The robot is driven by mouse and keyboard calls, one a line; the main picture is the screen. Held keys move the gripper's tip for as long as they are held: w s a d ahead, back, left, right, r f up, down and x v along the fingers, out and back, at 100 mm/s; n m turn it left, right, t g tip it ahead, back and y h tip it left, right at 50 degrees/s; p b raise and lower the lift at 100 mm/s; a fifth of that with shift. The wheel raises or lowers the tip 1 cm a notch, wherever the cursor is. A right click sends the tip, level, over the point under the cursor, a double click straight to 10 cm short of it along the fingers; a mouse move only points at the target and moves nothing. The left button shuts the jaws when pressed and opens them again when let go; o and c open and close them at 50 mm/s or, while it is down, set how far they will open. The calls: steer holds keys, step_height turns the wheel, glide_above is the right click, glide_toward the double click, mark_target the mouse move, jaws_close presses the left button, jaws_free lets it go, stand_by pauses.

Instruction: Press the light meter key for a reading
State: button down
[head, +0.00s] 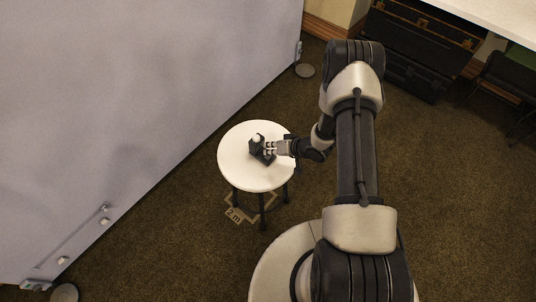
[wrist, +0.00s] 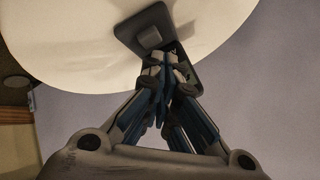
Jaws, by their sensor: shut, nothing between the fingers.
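The light meter (head: 262,157) is a small dark device with a pale round dome, on a round white stool (head: 237,170). In the wrist view the light meter (wrist: 147,27) shows as a dark grey body with a lighter raised block, on the white stool top (wrist: 75,35). My gripper (head: 269,149) is shut and empty, with its fingertips right at the meter. In the wrist view my gripper's fingertips (wrist: 160,60) overlap the meter's near part. The key is hidden or too small to make out, and I cannot tell whether the fingertips touch it.
A large pale grey panel (head: 130,90) stands to the left of the stool, on round feet. A floor marker reading "2 m" (head: 235,214) lies under the stool. Dark cases (head: 415,60) stand at the back right. Brown carpet is clear around the stool.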

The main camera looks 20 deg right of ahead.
mark_target(262, 141)
steer(key=shift+r, duration=0.1)
step_height(262, 141, up, 5)
steer(key=p, duration=0.4)
stand_by(0.3)
stand_by(0.8)
